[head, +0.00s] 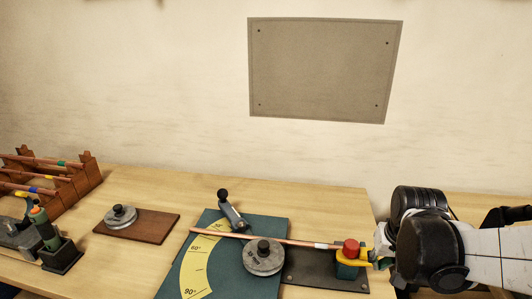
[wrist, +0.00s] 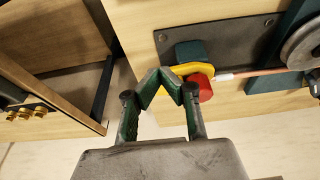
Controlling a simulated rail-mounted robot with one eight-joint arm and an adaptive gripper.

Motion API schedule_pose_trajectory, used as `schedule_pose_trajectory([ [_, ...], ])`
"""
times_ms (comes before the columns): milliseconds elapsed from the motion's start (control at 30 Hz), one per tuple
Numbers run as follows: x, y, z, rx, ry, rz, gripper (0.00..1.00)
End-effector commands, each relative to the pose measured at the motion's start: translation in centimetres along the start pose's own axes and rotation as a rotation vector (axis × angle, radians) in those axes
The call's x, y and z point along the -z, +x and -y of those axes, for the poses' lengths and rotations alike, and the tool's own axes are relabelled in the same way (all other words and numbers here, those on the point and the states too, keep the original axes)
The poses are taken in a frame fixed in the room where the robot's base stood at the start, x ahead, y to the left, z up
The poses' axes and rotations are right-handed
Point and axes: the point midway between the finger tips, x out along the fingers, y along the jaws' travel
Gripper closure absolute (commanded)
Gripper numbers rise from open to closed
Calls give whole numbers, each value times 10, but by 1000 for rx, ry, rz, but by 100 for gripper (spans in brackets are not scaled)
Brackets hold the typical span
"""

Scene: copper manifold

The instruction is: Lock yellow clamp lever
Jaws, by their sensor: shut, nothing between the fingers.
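The yellow clamp lever (head: 355,263) is at the right end of the dark base plate, beside a red knob (head: 350,247) and a teal clamp block (head: 345,272). In the wrist view the yellow lever (wrist: 186,69) curves around beside the red knob (wrist: 201,88). My gripper (wrist: 160,75) is shut and empty, its green fingertips together against or very close to the lever; contact cannot be told. In the head view my gripper comes from the right, its fingers mostly hidden behind my wrist. A copper tube (head: 286,241) runs from the bender to the clamp.
The bender has a grey round die (head: 263,258), a teal plate with a yellow angle scale (head: 200,264) and a black-knobbed handle (head: 232,213). A brown board (head: 150,225) and tube rack (head: 70,183) stand left. An open wooden compartment (wrist: 50,60) shows in the wrist view.

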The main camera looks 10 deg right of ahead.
Motion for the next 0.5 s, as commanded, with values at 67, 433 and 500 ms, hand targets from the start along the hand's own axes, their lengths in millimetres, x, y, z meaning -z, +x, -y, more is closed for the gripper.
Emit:
schedule_pose_trajectory([
  [67,0,11,0,0,0,0,100],
  [433,26,34,0,0,0,-1,100],
  [500,30,36,0,0,0,-1,100],
])
